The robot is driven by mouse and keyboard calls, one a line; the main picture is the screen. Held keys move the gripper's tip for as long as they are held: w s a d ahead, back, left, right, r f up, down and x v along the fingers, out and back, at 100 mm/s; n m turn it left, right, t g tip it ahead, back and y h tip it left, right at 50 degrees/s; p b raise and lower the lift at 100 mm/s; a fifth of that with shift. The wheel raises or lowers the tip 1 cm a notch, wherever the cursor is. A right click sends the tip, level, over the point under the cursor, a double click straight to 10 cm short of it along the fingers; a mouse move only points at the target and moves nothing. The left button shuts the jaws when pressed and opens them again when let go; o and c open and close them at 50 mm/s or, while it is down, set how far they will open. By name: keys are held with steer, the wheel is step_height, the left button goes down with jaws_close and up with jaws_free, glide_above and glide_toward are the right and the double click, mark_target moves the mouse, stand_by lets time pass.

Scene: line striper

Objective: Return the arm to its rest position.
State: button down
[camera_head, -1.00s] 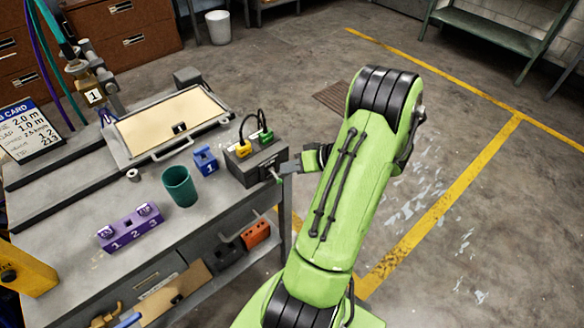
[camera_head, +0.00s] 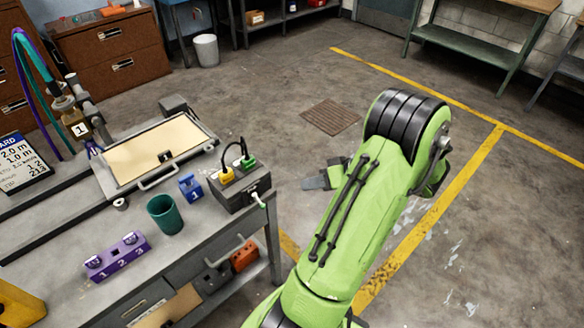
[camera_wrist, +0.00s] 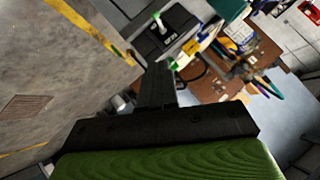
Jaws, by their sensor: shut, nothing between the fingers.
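My green arm (camera_head: 360,210) rises from the bottom of the head view and bends at a black-ringed joint at the upper right. My gripper (camera_head: 318,181) shows partly behind the arm, out over the floor to the right of the bench and apart from it. In the wrist view my gripper (camera_wrist: 158,72) appears as dark fingers, shut and empty.
The grey bench (camera_head: 190,243) on the left holds a dark box with yellow and green plugs (camera_head: 240,186), a blue block (camera_head: 190,187), a green cup (camera_head: 165,213), a purple numbered block (camera_head: 117,255) and a framed tan panel (camera_head: 155,152). Open floor lies right, with a grate (camera_head: 331,116).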

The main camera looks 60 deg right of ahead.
steer(key=shift+w, duration=0.1)
steer(key=w+a+r+n+g+p, duration=0.1)
steer(key=w+a+r+g, duration=0.1)
steer(key=w+a+r, duration=0.3)
steer(key=w+a+r+n+g, duration=0.2)
steer(key=a, duration=0.5)
steer(key=w+a+r+n+g+p, duration=0.1)
steer(key=w+a+r+g, duration=0.1)
steer(key=w+a+r, duration=0.3)
steer(key=s+a+r+n+h, duration=0.1)
steer(key=s+a+r, duration=0.1)
steer(key=s+a, duration=0.3)
steer(key=s+a+r+n+t+h+p, duration=0.1)
steer(key=s+a+r, duration=0.1)
steer(key=s+a, duration=0.3)
steer(key=a, duration=0.4)
steer(key=shift+s+r, duration=0.25)
steer(key=shift+r, duration=0.1)
steer(key=shift+a, duration=0.1)
